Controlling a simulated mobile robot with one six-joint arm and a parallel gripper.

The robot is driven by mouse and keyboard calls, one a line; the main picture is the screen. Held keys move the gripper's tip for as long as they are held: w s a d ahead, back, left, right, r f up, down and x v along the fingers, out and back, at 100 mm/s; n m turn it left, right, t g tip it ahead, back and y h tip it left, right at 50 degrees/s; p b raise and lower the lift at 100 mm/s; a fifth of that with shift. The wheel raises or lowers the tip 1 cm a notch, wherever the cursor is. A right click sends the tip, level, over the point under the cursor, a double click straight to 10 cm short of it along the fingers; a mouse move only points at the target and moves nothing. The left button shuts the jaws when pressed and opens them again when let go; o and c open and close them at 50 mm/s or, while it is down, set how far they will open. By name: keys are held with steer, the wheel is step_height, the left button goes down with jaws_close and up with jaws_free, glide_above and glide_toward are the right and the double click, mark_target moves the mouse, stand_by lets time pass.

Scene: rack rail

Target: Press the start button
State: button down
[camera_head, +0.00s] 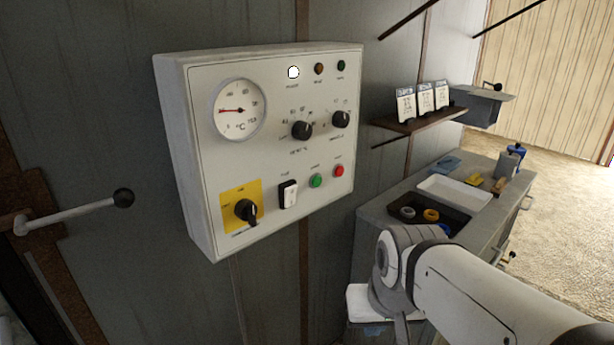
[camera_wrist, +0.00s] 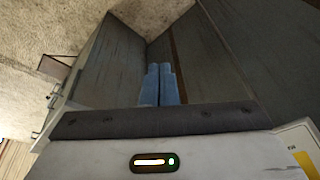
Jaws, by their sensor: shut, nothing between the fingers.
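The control panel (camera_head: 270,140) is a pale box on the grey wall in the head view. A green button (camera_head: 316,181) sits low on its front, right of a white rocker switch (camera_head: 288,195). A red button (camera_head: 339,170) is just right of the green one. The small labels are too blurred to read surely. My gripper (camera_wrist: 160,70) shows two blue fingers, shut together and empty, in the wrist view. A corner of the panel (camera_wrist: 293,140) shows there at the lower right, apart from the fingers. The buttons are hidden in that view.
The panel also bears a dial gauge (camera_head: 240,110), a black rotary switch on yellow (camera_head: 246,211), two knobs and small lamps. A lever (camera_head: 75,212) sticks out at left. A shelf (camera_head: 420,121) with cards and a cabinet (camera_head: 370,208) with trays stand at right.

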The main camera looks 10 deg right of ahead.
mark_target(317, 182)
steer(key=w+d+r+m+t+y+p, duration=0.1)
steer(key=w+r+m, duration=0.3)
steer(key=w+m, duration=0.5)
steer(key=w+d+r+m+t+y+p, duration=0.1)
steer(key=w+r+m+t, duration=0.3)
steer(key=w+m, duration=0.5)
steer(key=w+r+y+p, duration=0.1)
steer(key=w, duration=0.4)
steer(key=shift+d+r+y, duration=0.15)
steer(key=shift+d+y, duration=0.15)
steer(key=shift+d, duration=0.1)
steer(key=w+a+p, duration=0.3)
steer(key=w+a, duration=0.2)
steer(key=w, duration=0.2)
steer(key=shift+a, duration=0.15)
steer(key=shift+w+a, duration=0.1)
stand_by(0.3)
steer(key=shift+w+a, duration=0.15)
steer(key=shift+w, duration=0.05)
